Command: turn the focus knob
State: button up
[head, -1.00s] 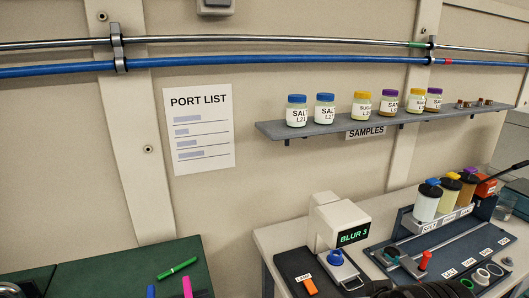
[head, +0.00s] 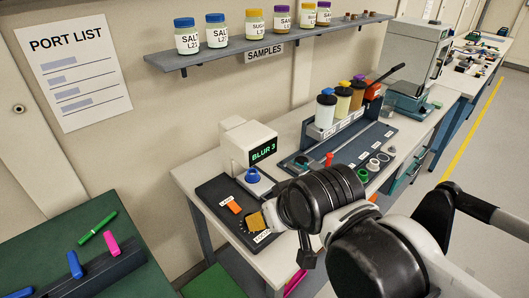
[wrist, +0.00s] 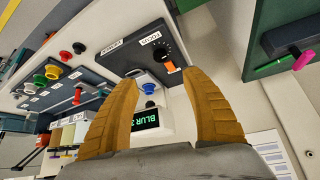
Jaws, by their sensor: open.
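The black focus knob (wrist: 160,52) sits on a dark panel beside its FOCUS label, with pale marks around it, in the wrist view. It lies beyond my gripper's fingertips, between their lines. My gripper (wrist: 161,77) is open and empty, with tan ribbed fingers apart. In the head view my gripper (head: 257,220) is over the front of the panel and largely hides the knob. An orange switch (head: 234,207) stands beside the knob; it also shows in the wrist view (wrist: 169,67). The display (head: 262,152) on the white instrument reads BLUR 3.
A blue knob (head: 252,175) is on the instrument's front. A rack of capped bottles (head: 325,110) and a red-handled piece (head: 329,159) stand behind. A samples shelf (head: 230,50) hangs on the wall above. A green table (head: 60,235) is at left.

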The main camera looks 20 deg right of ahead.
jog(key=w+f+n+g+p, duration=0.1)
jog(key=w+f+g, duration=0.1)
jog(key=w, duration=0.2)
jog(key=w+f+n+g+p, duration=0.1)
jog(key=w+f+n+g, duration=0.1)
jog(key=w, duration=0.2)
jog(key=w+f+n+g+p, duration=0.1)
jog(key=w+f+g, duration=0.1)
jog(key=w+g, duration=0.1)
jog(key=shift+w+n+p, duration=0.4)
jog(key=shift+w, duration=0.5)
notch_tip(320, 180, down, 10)
jog(key=b, duration=0.4)
jog(key=shift+f, duration=0.2)
jog(key=shift+c, duration=0.5)
jog(key=c, duration=1.1)
